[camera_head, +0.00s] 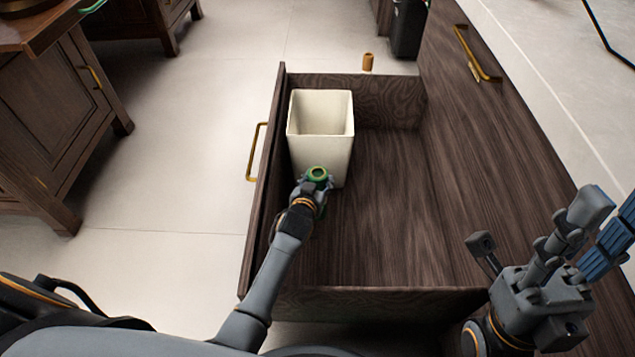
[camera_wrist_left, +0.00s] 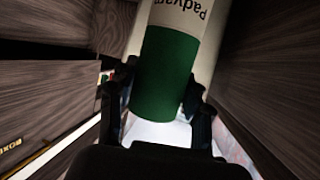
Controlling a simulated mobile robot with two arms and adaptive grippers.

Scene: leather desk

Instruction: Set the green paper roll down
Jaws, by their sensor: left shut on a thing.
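The green paper roll (camera_head: 317,173) shows end-on in the head view, in my left gripper (camera_head: 316,184). The left wrist view shows the roll (camera_wrist_left: 165,75) between the two fingers, with a green lower part and a white part with dark print above. My left gripper is shut on it, inside the open drawer (camera_head: 380,215), just in front of the cream bin (camera_head: 340,150). Whether the roll touches the drawer floor is hidden. My right gripper (camera_head: 535,235) is at the lower right with its fingers spread apart.
The bin stands in the drawer's far left corner. The drawer floor right of my left gripper is clear. A blue ridged thing (camera_head: 610,240) shows beside my right gripper. A small brown cylinder (camera_head: 368,62) is beyond the drawer's far wall. A dark wooden cabinet (camera_head: 60,120) stands at left.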

